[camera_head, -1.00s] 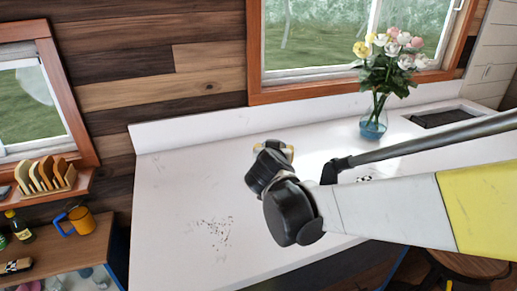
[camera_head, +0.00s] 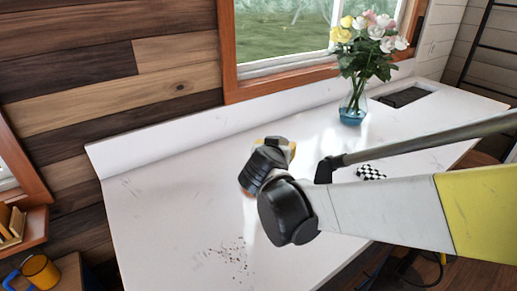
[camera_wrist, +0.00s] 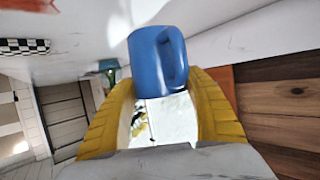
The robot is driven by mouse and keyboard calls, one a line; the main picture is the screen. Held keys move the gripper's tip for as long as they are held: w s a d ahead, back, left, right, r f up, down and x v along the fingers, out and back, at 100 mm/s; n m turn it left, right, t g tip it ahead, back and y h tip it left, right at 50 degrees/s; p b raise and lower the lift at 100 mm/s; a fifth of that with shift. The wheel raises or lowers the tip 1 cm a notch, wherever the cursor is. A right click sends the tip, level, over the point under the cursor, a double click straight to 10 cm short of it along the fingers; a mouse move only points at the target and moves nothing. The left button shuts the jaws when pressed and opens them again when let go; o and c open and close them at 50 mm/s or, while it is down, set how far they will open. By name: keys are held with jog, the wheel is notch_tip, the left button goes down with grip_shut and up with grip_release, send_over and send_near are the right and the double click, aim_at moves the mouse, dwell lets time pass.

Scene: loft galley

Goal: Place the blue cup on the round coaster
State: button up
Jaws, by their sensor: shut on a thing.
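The blue cup (camera_wrist: 158,60) is between the yellow fingers of my gripper (camera_wrist: 162,84) in the wrist view, its handle toward the picture's right. My gripper is shut on it. In the head view my gripper (camera_head: 280,147) is over the white counter, and my wrist hides the cup. I cannot make out a clearly round coaster. A black-and-white checkered thing (camera_head: 370,172) lies on the counter right of my gripper, partly behind my arm. It also shows in the wrist view (camera_wrist: 22,47), but its full outline is unclear.
A glass vase of flowers (camera_head: 352,112) stands at the back of the white counter (camera_head: 165,220). A dark recess (camera_head: 404,97) lies right of it. An orange thing (camera_wrist: 30,4) is cut off in the wrist view. A yellow mug (camera_head: 40,270) sits at lower left.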

jog(key=shift+s+a+f+b, duration=0.1)
jog(key=shift+a+f+b, duration=0.45)
jog(key=shift+a+f, duration=0.5)
jog(key=shift+s+a+f+b, duration=0.1)
jog(key=shift+a+f+b, duration=0.55)
jog(key=shift+f, duration=0.75)
jog(key=shift+s+a+f+b, duration=0.1)
jog(key=shift+a+f+b, duration=0.3)
jog(key=shift+a+f, duration=0.75)
jog(key=shift+d, duration=0.15)
jog(key=shift+f, duration=0.2)
jog(key=o, duration=1.3)
